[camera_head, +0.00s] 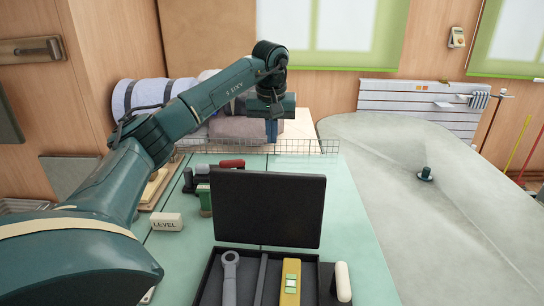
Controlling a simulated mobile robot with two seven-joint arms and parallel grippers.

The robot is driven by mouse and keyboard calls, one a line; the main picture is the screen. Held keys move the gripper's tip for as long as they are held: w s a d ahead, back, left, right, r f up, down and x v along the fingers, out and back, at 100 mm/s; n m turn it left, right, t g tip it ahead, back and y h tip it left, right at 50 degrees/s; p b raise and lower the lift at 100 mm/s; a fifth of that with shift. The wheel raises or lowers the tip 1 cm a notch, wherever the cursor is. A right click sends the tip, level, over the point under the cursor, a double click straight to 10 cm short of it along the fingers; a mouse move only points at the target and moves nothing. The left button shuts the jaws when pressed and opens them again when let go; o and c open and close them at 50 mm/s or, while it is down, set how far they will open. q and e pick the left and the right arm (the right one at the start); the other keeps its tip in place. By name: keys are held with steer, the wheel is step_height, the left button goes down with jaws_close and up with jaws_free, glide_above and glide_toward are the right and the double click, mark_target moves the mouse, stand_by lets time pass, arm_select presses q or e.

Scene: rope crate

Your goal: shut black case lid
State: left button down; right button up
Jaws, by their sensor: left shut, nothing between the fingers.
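The black case (311,276) sits open on the green table top at the bottom centre. Its lid (268,208) stands up at the back of the case, facing me. A grey wrench (230,278) and a yellow level (290,282) lie inside the case. My left gripper (272,132) is shut and empty, pointing down above and behind the lid, apart from it in the picture. My right gripper is not in view.
A wire rack (300,146) runs along the table's back edge, with rolled mats (140,97) behind. A block marked LEVEL (166,222) lies left of the case. A white rounded object (343,281) is at its right. The table right of the lid is clear.

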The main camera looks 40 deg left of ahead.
arm_select(q)
step_height(320, 180, down, 9)
steer(key=s+d+p, duration=0.1)
steer(key=s+p, duration=0.1)
steer(key=shift+d, duration=0.2)
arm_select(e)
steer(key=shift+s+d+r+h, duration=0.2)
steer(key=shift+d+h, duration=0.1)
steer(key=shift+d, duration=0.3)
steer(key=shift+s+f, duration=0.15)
